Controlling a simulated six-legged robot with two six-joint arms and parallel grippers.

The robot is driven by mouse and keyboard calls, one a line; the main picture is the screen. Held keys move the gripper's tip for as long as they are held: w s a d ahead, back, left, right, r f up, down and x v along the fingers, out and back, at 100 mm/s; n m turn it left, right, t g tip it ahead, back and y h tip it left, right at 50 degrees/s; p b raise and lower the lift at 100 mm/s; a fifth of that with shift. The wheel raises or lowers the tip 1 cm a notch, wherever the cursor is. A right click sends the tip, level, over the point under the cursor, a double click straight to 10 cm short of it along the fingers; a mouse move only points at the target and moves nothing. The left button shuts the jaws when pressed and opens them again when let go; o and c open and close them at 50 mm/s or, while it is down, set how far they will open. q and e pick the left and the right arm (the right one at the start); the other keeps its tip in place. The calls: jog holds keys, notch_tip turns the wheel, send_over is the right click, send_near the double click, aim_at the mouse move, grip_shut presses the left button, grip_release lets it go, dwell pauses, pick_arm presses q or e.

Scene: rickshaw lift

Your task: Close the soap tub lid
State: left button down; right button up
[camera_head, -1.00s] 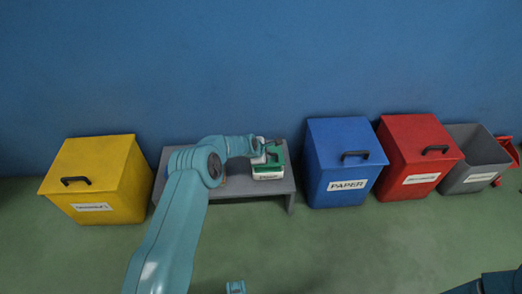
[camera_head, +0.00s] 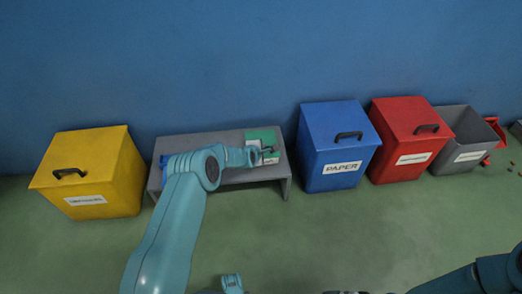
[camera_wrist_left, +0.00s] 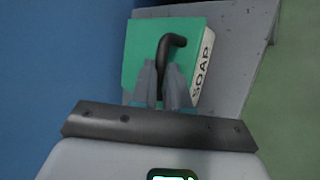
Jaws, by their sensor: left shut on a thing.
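The soap tub (camera_head: 270,162) is a small white tub with a green lid (camera_head: 261,136), near the right end of a grey bench. In the left wrist view the green lid (camera_wrist_left: 143,45) has a dark bent handle, and the white side (camera_wrist_left: 203,62) reads SOAP. My left gripper (camera_head: 266,155) is at the tub from the left. In the left wrist view its grey fingers (camera_wrist_left: 163,85) are shut on the lid handle (camera_wrist_left: 170,45). The arm hides part of the bench and tub. I cannot tell whether the lid sits flush. My right gripper is not in view.
The grey bench (camera_head: 205,142) stands against the blue wall. A yellow bin (camera_head: 100,165) is left of it; blue PAPER (camera_head: 335,130), red (camera_head: 405,125) and grey (camera_head: 462,160) bins stand right. A blue object (camera_head: 164,161) is at the bench's left end. The front floor is open.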

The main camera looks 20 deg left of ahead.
pick_arm(q)
jog(key=shift+s+d+f+g, duration=0.15)
jog(key=shift+s+f, duration=0.15)
jog(key=shift+f, duration=0.25)
jog(key=shift+s+d+f+g, duration=0.15)
jog(key=shift+s+f, duration=0.15)
jog(key=shift+f, duration=0.2)
jog(key=c, duration=1.4)
grip_release()
jog(key=shift+a+f, duration=0.1)
jog(key=shift+s+r+p, duration=0.3)
jog(key=shift+p, duration=0.15)
jog(key=p+v, duration=0.6)
jog(key=v, duration=0.9)
jog(key=shift+a+r, duration=0.2)
jog(key=shift+r, duration=0.45)
jog(key=shift+w, duration=0.1)
